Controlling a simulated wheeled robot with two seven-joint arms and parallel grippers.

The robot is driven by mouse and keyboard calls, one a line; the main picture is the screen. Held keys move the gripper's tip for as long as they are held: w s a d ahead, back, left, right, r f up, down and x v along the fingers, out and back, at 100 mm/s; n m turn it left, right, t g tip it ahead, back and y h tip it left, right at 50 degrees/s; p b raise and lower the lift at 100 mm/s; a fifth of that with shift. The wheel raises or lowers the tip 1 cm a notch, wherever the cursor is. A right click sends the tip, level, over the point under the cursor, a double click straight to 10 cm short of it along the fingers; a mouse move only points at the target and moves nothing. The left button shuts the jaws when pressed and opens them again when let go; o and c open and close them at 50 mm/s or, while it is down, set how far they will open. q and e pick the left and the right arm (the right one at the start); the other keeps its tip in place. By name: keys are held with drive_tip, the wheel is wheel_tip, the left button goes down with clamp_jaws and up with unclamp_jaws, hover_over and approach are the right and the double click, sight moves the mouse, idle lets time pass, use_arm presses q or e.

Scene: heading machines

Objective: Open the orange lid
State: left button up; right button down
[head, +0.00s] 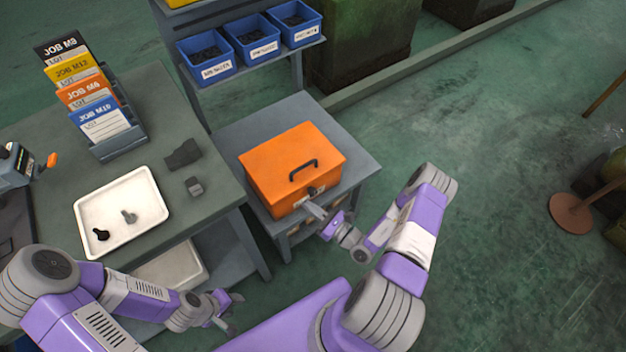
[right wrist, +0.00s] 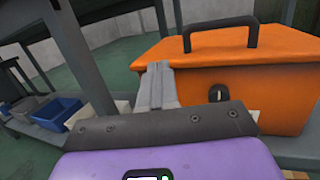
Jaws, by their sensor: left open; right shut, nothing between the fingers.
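The orange box with its orange lid (head: 282,158) sits on a small grey table, with the lid down. A black handle (head: 303,170) is on top of the lid, and a dark latch or lock shows on the front face. My right gripper (head: 312,211) is shut and empty at the box's front, by the latch. In the right wrist view its fingers (right wrist: 160,84) are together in front of the orange box (right wrist: 285,85), left of the lock (right wrist: 218,93); I cannot tell whether they touch it. My left gripper (head: 232,312) is open and empty, low beside the workbench.
The workbench (head: 190,215) at left holds a white tray (head: 150,205) with two small parts, a rack of job cards (head: 120,140), a dark cloth-like item and a small grey block. Blue bins (head: 252,42) stand on a shelf behind the box.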

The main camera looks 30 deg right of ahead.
sight(313, 179)
drive_tip(key=d+f+m+t+h, duration=0.1)
drive_tip(key=d+m+t+h, duration=0.15)
drive_tip(key=d+h, duration=0.4)
drive_tip(key=shift+m+g+y, duration=0.25)
drive_tip(key=shift+m+g, duration=0.1)
drive_tip(key=x, duration=0.3)
drive_tip(key=b+x, duration=0.1)
drive_tip(key=x, duration=0.2)
drive_tip(key=b+x, duration=0.1)
drive_tip(key=x, duration=0.2)
drive_tip(key=shift+d+f, duration=0.15)
drive_tip(key=shift+d, duration=0.1)
drive_tip(key=shift+w, duration=0.4)
drive_tip(key=shift+r, duration=0.25)
